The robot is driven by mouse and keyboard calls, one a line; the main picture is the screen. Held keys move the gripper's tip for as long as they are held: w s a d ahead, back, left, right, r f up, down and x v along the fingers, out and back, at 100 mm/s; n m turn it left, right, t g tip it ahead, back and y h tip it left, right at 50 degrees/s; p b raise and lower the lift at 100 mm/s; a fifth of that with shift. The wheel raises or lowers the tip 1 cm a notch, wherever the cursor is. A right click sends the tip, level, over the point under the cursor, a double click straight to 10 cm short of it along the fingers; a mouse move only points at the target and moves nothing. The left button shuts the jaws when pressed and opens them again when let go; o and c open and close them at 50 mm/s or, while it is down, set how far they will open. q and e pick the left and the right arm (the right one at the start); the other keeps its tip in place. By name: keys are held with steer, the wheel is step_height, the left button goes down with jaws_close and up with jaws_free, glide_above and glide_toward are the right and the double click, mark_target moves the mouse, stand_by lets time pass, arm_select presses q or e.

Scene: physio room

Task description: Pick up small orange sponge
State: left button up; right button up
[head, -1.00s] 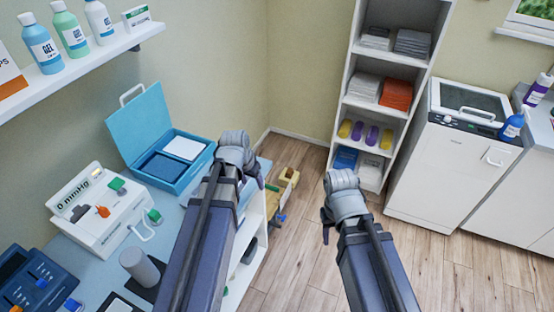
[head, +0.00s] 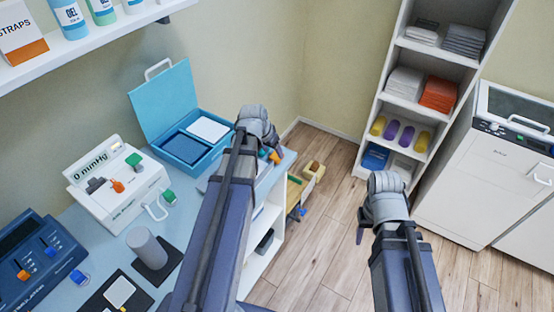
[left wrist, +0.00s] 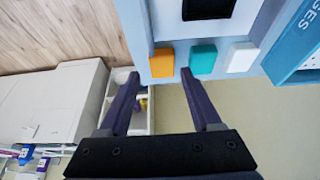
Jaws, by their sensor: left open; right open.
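A small orange sponge (left wrist: 162,63) lies at one end of a row of blocks on the pale blue tabletop (left wrist: 222,20) in the left wrist view. A teal block (left wrist: 203,59) and a white block (left wrist: 242,57) are beside it. In the head view the orange sponge (head: 274,157) shows partly behind my left wrist. My left gripper (left wrist: 160,78) is open, its fingertips pointing towards the orange sponge, with nothing held. In the head view its fingers are hidden by its wrist. My right gripper (head: 362,232) is open over the floor, mostly hidden by its wrist.
An open blue case (head: 180,148), a pressure device (head: 120,185) and a grey cylinder (head: 146,247) stand on the table. A wall shelf (head: 90,50) hangs above. A white shelf unit (head: 388,100) and white cabinet (head: 480,180) stand right.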

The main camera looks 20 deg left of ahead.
mark_target(275, 156)
arm_select(q)
steer(key=shift+b+x, duration=2.45)
steer(key=shift+x, duration=0.15)
steer(key=shift+a, duration=0.15)
steer(key=shift+r, duration=0.1)
jaws_close()
step_height(275, 156, up, 10)
steer(key=p, duration=1)
